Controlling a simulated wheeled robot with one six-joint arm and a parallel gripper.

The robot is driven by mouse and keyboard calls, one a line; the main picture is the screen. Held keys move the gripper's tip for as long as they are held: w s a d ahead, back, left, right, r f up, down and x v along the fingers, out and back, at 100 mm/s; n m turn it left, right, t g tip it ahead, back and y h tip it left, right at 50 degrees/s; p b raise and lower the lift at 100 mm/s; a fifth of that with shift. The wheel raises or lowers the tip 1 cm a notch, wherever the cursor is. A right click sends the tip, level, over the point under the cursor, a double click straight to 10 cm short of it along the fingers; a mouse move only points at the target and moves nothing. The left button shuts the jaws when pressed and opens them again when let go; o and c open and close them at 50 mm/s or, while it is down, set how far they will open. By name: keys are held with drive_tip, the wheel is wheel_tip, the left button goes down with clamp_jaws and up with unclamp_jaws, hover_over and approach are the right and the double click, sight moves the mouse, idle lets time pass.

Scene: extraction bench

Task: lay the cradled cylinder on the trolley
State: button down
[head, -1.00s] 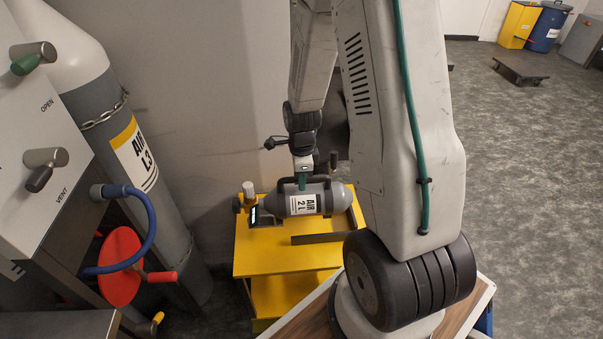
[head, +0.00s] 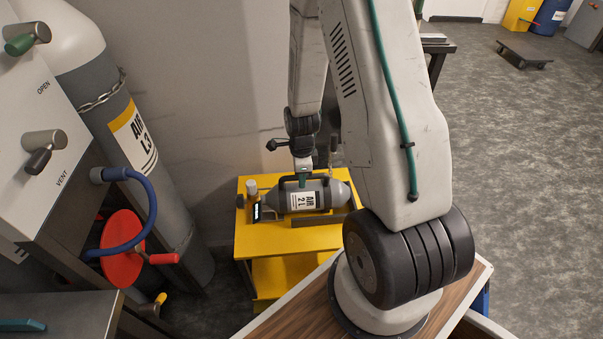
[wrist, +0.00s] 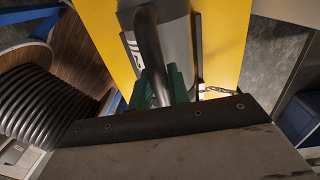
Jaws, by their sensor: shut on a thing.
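The grey cylinder (head: 330,194) with a white "AIR 2 L" label lies level over the top of the yellow trolley (head: 290,242). My gripper (head: 302,182) is above it, its green jaws shut on the dark carry handle. In the wrist view the jaws (wrist: 160,87) close around the handle (wrist: 150,45), with the cylinder body (wrist: 170,30) behind it and the yellow trolley top (wrist: 224,35) below. A dark rail (head: 322,218) runs close along the cylinder's near side. I cannot tell whether the cylinder touches the trolley top.
A tall chained gas cylinder (head: 95,75) labelled "AIR L3" stands at the left, beside a panel with OPEN and VENT valves. A blue hose (head: 152,215) and a red disc (head: 122,262) stick out near the trolley's left. Floor at the right is clear up to a low dolly (head: 524,54).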

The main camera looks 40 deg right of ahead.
drive_tip(key=shift+f, duration=0.6)
idle(0.9)
drive_tip(key=c, duration=1.3)
unclamp_jaws()
drive_tip(key=shift+o, duration=0.2)
wheel_tip(320, 180, up, 8)
drive_tip(key=shift+w+d+f, duration=0.1)
drive_tip(key=shift+d, duration=0.05)
